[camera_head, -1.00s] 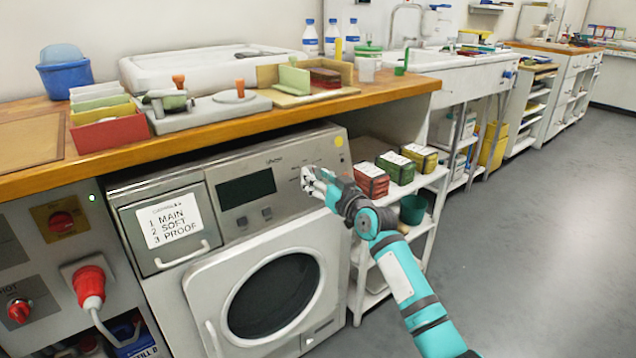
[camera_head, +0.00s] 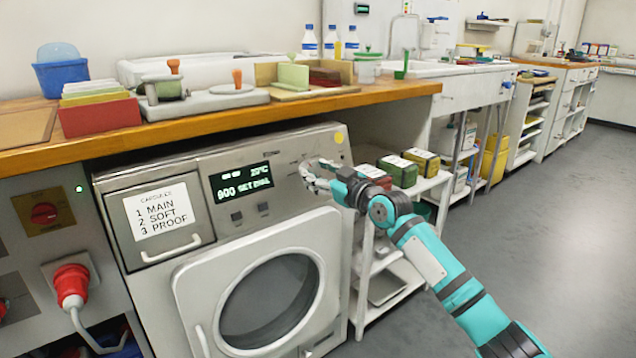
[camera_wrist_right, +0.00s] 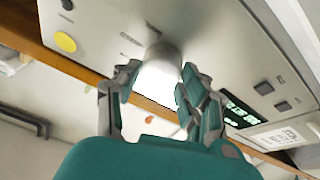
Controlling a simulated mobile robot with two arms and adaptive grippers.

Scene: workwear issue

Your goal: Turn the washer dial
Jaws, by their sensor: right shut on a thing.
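The washer (camera_head: 195,275) is a grey front-loader under the wooden counter. Its lit display (camera_head: 242,182) shows green text, including "20°C" and a line that seems to end in "DIAL". My right gripper (camera_head: 307,170) reaches its control panel from the right and hides the dial in the head view. In the right wrist view my right gripper (camera_wrist_right: 160,82) is shut on the dial (camera_wrist_right: 163,55), a pale round knob on the panel, with a finger on each side. I cannot tell the dial's angle. My left gripper is not in view.
A card (camera_head: 160,212) on the washer's drawer reads "1 MAIN, 2 SOFT, 3 PROOF". A red plug (camera_head: 70,284) sits on the left cabinet. Shelves (camera_head: 372,310) with coloured boxes stand close beneath my right arm. Open floor (camera_head: 560,220) lies to the right.

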